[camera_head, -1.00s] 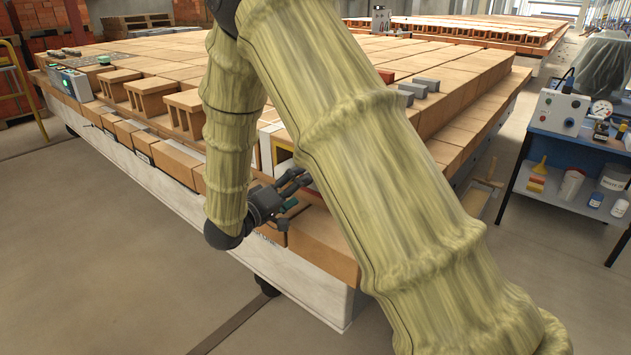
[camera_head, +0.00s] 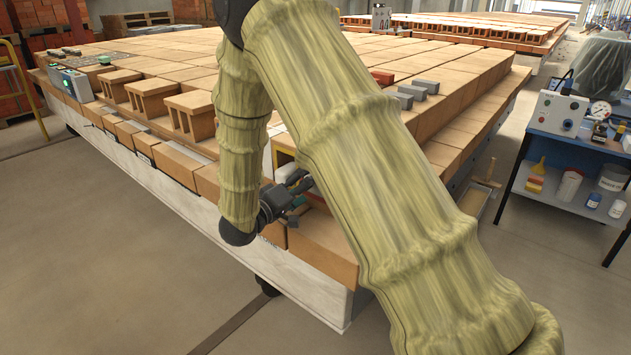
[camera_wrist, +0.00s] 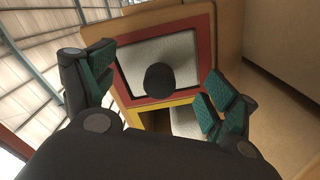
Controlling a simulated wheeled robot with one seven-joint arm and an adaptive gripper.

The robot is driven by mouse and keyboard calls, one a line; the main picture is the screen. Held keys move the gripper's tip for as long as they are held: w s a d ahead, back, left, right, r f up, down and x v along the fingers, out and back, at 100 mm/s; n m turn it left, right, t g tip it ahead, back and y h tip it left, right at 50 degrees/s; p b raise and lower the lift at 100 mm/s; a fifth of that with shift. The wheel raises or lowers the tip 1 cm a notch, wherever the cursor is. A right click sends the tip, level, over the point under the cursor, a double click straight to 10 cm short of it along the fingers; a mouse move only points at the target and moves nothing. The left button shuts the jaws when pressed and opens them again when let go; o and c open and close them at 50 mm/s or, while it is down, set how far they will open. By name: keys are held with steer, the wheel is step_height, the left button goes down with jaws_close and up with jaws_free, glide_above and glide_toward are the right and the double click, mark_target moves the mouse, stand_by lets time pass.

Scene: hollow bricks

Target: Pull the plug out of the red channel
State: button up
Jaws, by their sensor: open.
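In the wrist view the red channel (camera_wrist: 207,30) is a red-rimmed square opening in the end of a hollow brick (camera_wrist: 228,18). A pale grey plug (camera_wrist: 190,55) fills it, with a round black knob (camera_wrist: 160,78) at its middle. My gripper (camera_wrist: 160,84) is open, with one green-padded finger to each side of the knob and no visible contact. In the head view my gripper (camera_head: 297,192) is at the front corner of the brick stack; my arm hides the plug there.
A yellow-rimmed channel (camera_wrist: 148,107) lies just below the red one. A brick wall face (camera_wrist: 285,35) stands close on the right in the wrist view. Several grey blocks (camera_head: 413,92) lie on the bricks. A blue bench (camera_head: 570,145) stands at the right.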

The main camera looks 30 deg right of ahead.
steer(key=shift+p, duration=0.55)
steer(key=c, duration=1.9)
